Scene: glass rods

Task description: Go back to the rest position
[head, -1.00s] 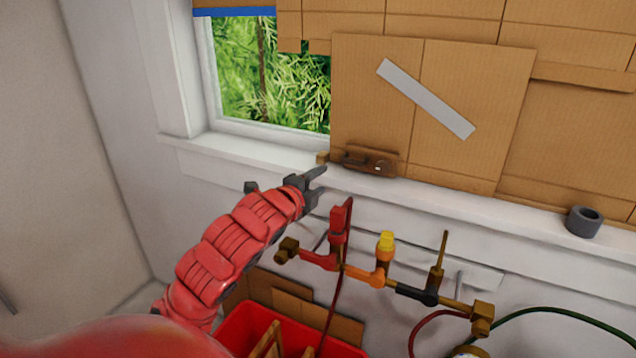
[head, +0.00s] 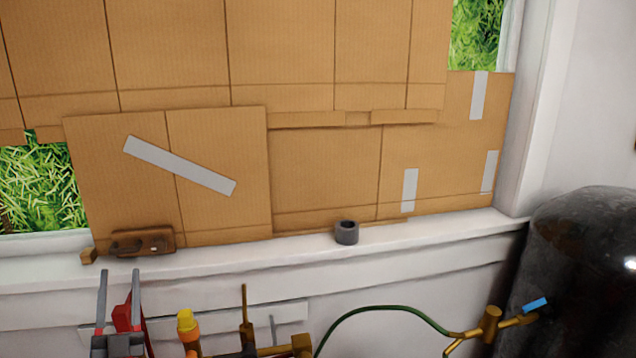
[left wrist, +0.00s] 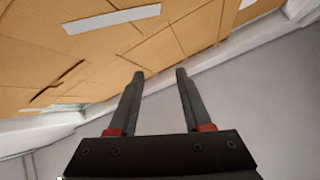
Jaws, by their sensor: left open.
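My left gripper (head: 119,276) is at the lower left of the head view, pointing up, with its two grey fingers apart and nothing between them. It also shows in the left wrist view (left wrist: 160,75), open and empty, with the cardboard and white wall beyond it. A red valve handle (head: 122,317) appears between the fingers in the head view; I cannot tell how far behind them it is. My right gripper is not in view.
Cardboard (head: 320,170) covers most of the window above the white sill (head: 430,228). A grey tape roll (head: 346,232) and a brown latch-like piece (head: 143,242) are on the sill. A yellow-topped valve (head: 188,322), green hose (head: 385,309) and dark tank (head: 585,260) stand below and right.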

